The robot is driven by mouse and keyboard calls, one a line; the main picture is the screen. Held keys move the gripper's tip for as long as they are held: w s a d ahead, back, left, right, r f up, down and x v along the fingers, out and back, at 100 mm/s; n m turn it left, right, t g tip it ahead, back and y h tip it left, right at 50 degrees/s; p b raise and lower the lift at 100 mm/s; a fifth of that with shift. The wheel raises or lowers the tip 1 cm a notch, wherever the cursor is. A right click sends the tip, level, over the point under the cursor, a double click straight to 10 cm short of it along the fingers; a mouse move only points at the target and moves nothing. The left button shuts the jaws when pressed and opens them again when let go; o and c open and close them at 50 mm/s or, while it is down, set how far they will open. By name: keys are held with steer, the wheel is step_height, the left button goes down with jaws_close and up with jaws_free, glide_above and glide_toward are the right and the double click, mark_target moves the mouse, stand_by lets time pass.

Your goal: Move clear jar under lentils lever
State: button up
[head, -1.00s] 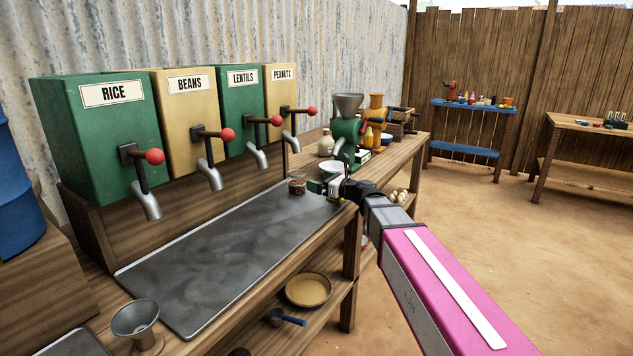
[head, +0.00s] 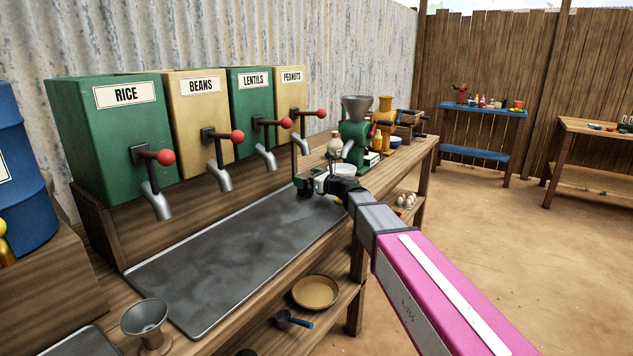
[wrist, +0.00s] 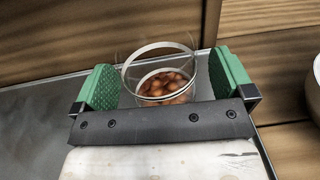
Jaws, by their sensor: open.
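The clear jar (wrist: 165,86) holds brown beans or nuts and stands upright on the metal tray in the wrist view. My open gripper (wrist: 166,82) has one green finger pad on each side of it, with small gaps visible. In the head view my gripper (head: 309,184) is low over the tray's far right end, near the peanuts spout, and mostly hides the jar. The lentils dispenser (head: 249,112) is green, third from the left. Its lever has a red knob (head: 286,123) above a grey spout (head: 265,157), left of my gripper.
The metal tray (head: 215,255) is clear under the rice (head: 126,135), beans (head: 197,115) and lentils spouts. A metal funnel (head: 145,318) stands at the front left.

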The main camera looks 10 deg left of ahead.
steer(key=shift+w+a, duration=0.25)
steer(key=shift+a, duration=0.35)
steer(key=shift+c, duration=0.4)
steer(key=c, duration=1.1)
steer(key=shift+o, duration=0.2)
steer(key=shift+s, duration=0.2)
